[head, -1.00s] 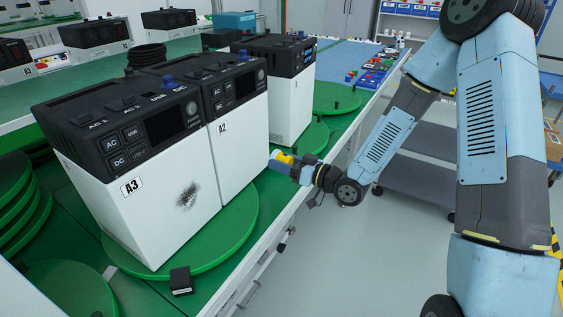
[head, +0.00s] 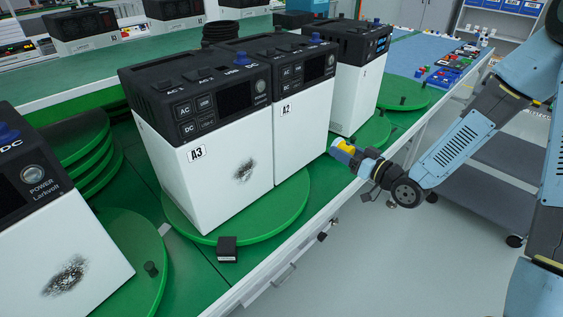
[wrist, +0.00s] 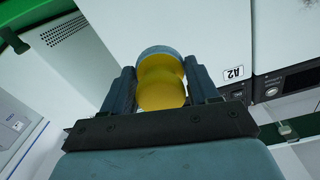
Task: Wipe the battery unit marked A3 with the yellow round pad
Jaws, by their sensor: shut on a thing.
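The battery unit marked A3 (head: 200,185) is a white box with a black top, standing upright on a green turntable (head: 285,212). A dark smudge (head: 245,171) marks its front face. My gripper (head: 350,157) is to the right of A3, in front of the A2 unit (head: 292,150) and apart from A3. It is shut on the yellow round pad (head: 347,149). In the wrist view the yellow pad (wrist: 160,90), with a grey-blue face, sits between the two fingers. The A2 label (wrist: 233,72) shows close to the right there.
Another battery unit (head: 50,215) with a smudge stands at the left front. A further unit (head: 358,80) stands behind A2. A small black block (head: 227,249) lies at the turntable's front edge. The floor right of the bench is open, with a grey cart (head: 490,190) beyond.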

